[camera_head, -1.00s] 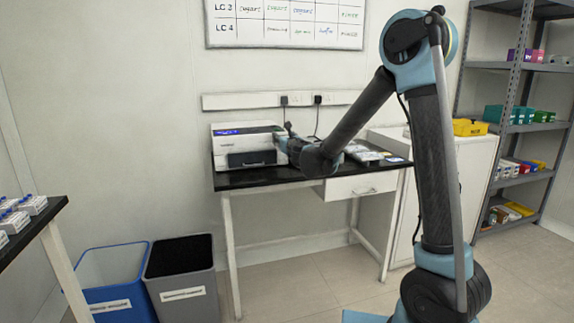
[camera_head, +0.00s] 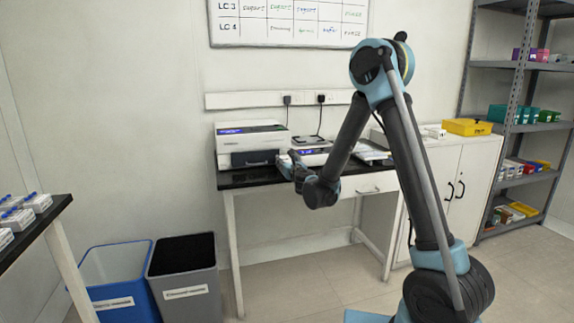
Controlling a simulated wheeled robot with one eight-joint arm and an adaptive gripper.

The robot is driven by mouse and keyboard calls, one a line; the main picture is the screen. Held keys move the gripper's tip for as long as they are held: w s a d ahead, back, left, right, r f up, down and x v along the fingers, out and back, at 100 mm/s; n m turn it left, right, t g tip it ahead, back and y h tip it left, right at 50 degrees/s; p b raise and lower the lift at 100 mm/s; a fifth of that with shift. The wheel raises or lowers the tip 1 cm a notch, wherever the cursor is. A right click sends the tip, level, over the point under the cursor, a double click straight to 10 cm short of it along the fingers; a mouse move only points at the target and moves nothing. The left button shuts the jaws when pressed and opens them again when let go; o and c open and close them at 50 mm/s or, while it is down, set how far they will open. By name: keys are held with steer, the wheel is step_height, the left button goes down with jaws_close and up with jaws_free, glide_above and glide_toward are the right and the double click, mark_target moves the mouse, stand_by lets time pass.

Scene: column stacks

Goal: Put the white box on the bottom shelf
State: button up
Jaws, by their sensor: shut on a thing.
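My gripper (camera_head: 289,165) is small and far off, in front of the black bench top beside the white instrument. It is shut on a small pale thing, which seems to be the white box; its shape is mostly lost against the fingers and the instruments behind. The grey shelf rack (camera_head: 515,120) stands at the right. Its bottom shelf (camera_head: 500,228) holds several small coloured boxes, and part of it runs out of view.
The black-topped bench (camera_head: 250,179) carries a white instrument (camera_head: 250,139) and other equipment. A white cabinet (camera_head: 470,170) with a yellow tray (camera_head: 467,127) stands between bench and rack. Blue (camera_head: 120,285) and grey bins (camera_head: 185,270) stand at the lower left. Floor before the rack looks clear.

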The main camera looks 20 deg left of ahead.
steer(key=shift+f, duration=0.15)
steer(key=o, duration=1.4)
steer(key=shift+c, duration=0.2)
